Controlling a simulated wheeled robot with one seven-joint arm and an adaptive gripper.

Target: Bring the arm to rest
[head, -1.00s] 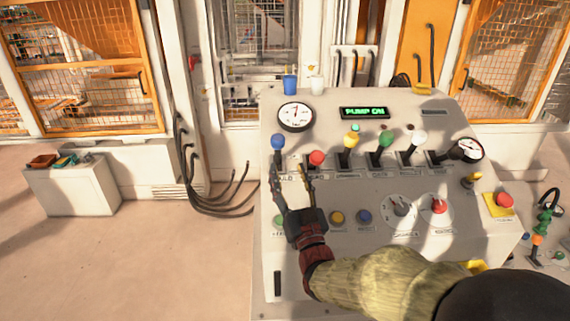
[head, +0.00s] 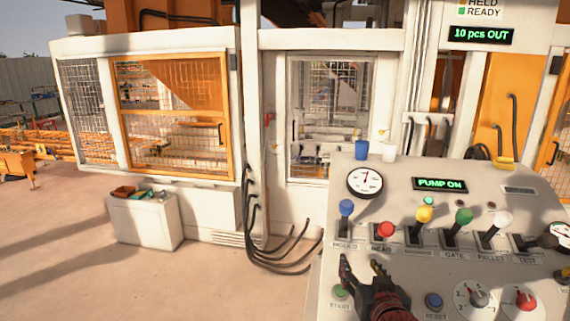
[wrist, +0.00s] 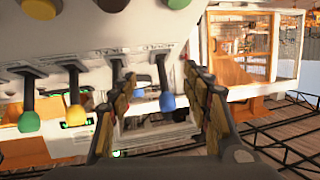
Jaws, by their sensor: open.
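My gripper (head: 362,276) is open over the lower left part of the control console (head: 330,262) in the head view. Its two fingers are apart with nothing between them, just below the blue-knobbed lever (head: 346,208) and the red-knobbed lever (head: 384,230). In the wrist view my gripper (wrist: 160,90) is also spread, and the blue knob (wrist: 167,102) shows between the fingers, farther off. I cannot tell whether a finger touches the panel. Part of the panel is hidden behind my gripper.
Yellow (head: 424,214), green (head: 464,216) and white (head: 503,218) levers stand to the right. A blue cup (head: 361,150) and a white cup (head: 389,152) sit on the console's top edge. A grey cabinet (head: 145,225) stands left.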

